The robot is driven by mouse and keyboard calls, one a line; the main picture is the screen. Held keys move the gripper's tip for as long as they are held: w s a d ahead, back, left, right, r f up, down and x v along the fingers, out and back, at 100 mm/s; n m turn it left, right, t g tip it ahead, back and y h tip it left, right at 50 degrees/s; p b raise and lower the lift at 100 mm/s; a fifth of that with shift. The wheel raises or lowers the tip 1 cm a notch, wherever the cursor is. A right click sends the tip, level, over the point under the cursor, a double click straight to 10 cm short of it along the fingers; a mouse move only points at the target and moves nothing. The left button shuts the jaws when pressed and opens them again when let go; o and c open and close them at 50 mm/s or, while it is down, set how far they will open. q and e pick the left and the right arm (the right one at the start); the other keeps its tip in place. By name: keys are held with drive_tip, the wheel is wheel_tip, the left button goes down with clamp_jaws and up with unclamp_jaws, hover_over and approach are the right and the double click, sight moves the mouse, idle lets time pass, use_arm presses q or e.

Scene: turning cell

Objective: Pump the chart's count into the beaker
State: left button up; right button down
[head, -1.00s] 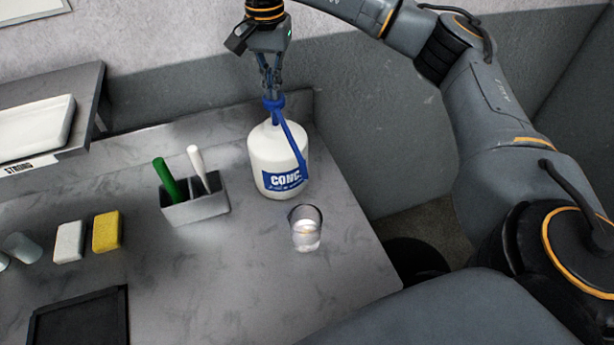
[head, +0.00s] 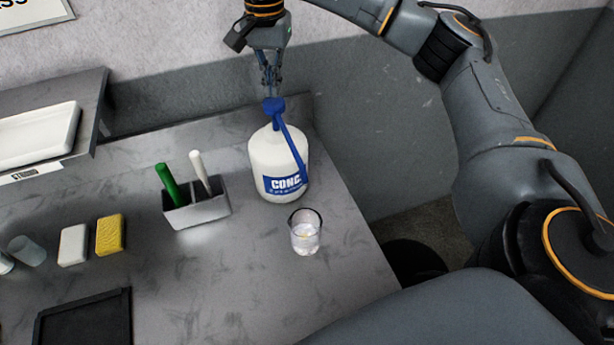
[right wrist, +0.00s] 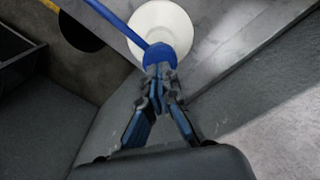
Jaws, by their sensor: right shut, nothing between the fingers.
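A white bottle (head: 272,158) with a blue "CONC." label stands near the back right edge of the counter. Its blue pump head (head: 273,105) has a long spout slanting down towards the clear beaker (head: 305,238). The beaker stands in front of the bottle and holds a little pale liquid; its exact level is hard to tell. My right gripper (head: 271,88) is shut and empty, its fingertips at the top of the pump head. The right wrist view shows the fingertips against the pump head (right wrist: 158,56); contact is unclear. My left gripper is out of view.
A grey holder (head: 198,211) with a green and a white stick stands left of the bottle. A yellow sponge (head: 110,235), a white block (head: 73,245) and a black tray (head: 85,320) lie further left. A raised shelf (head: 85,115) holds a white tray. A wall sign (head: 30,12) is cut off.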

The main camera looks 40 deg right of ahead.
sight(274, 102)
drive_tip(key=shift+f, duration=0.1)
drive_tip(key=shift+f+b, duration=1.5)
drive_tip(key=shift+f, duration=0.9)
drive_tip(key=shift+r, duration=0.1)
drive_tip(key=shift+r+p, duration=1.8)
drive_tip(key=shift+r, duration=0.6)
drive_tip(key=shift+f, duration=0.15)
